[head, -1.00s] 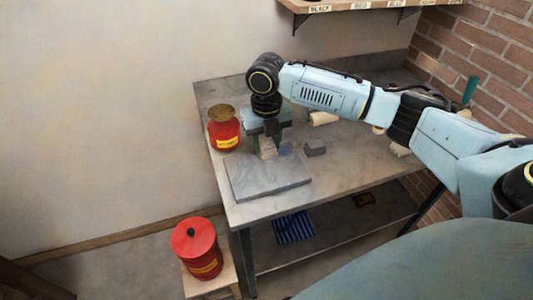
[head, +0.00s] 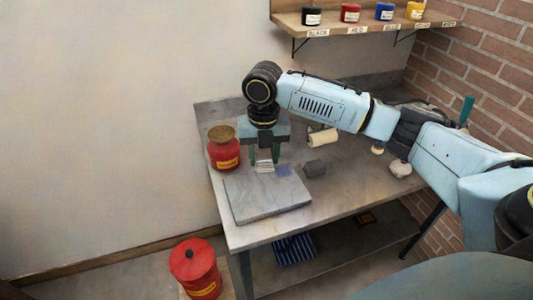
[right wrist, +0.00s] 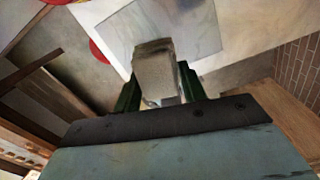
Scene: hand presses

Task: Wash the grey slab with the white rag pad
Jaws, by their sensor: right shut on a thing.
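The grey slab (head: 266,205) lies flat near the table's front left corner, with a bluish patch near its back right corner. My right gripper (head: 265,157) points down at the slab's back edge. It is shut on the white rag pad (head: 265,168), a small pale block whose lower end shows below the fingers. The right wrist view shows the pad (right wrist: 154,70) between the dark green fingers, with the slab (right wrist: 190,25) beyond it. I cannot tell whether pad and slab touch. My left gripper is not in view.
A red jar with a brownish lid (head: 223,150) stands left of the gripper. A dark grey block (head: 315,168), a cream roll (head: 322,137) and a pale lump (head: 400,168) lie to the right. A red can (head: 195,268) stands below the table. A shelf (head: 365,26) holds several paint jars.

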